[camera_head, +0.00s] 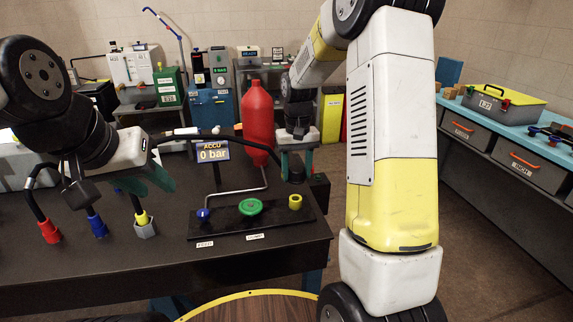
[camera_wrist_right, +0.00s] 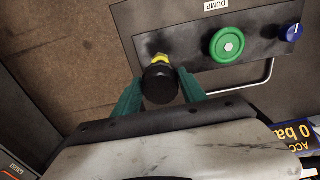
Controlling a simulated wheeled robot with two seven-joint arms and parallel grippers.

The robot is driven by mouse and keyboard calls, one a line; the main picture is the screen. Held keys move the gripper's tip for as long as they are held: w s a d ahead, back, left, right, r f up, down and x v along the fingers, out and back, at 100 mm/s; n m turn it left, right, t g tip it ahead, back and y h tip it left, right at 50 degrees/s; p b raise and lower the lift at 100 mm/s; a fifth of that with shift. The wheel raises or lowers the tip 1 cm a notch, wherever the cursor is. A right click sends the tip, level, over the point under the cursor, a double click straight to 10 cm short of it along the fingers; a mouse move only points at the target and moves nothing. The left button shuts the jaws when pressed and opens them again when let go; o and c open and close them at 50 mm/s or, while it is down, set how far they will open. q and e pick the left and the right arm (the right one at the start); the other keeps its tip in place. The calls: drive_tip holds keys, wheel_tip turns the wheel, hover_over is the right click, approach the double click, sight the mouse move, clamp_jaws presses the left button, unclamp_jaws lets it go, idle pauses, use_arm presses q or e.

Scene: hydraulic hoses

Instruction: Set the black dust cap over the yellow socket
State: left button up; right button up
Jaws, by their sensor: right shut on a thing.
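The yellow socket (camera_head: 295,202) stands at the right end of the black panel on the bench. My right gripper (camera_head: 295,172) is shut on the black dust cap (camera_head: 293,176) and holds it above the socket, with a gap between them. In the right wrist view the cap (camera_wrist_right: 160,84) sits between the green fingers of my right gripper (camera_wrist_right: 160,90) and covers part of the yellow socket (camera_wrist_right: 161,58). My left gripper (camera_head: 147,180) is over the left part of the bench, away from the socket; its jaw gap is unclear.
A green DUMP knob (camera_head: 250,207) and a blue knob (camera_head: 204,213) share the panel (camera_head: 225,231) with the socket. Hoses with red (camera_head: 49,231), blue (camera_head: 97,225) and yellow (camera_head: 142,217) ends stand at left. A red accumulator (camera_head: 257,120) and a gauge display (camera_head: 213,152) are behind.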

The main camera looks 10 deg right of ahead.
drive_tip(key=shift+f, duration=0.15)
hover_over(296, 198)
drive_tip(key=s, duration=0.2)
drive_tip(key=shift+w+a+f, duration=0.1)
drive_tip(key=shift+f, duration=1.3)
drive_tip(key=shift+w+a+f, duration=0.1)
drive_tip(key=shift+f, duration=1.3)
drive_tip(key=shift+f, duration=2.2)
drive_tip(key=o, duration=1.4)
drive_tip(key=shift+r, duration=0.1)
wheel_tip(296, 198, up, 8)
drive_tip(key=shift+f, duration=0.25)
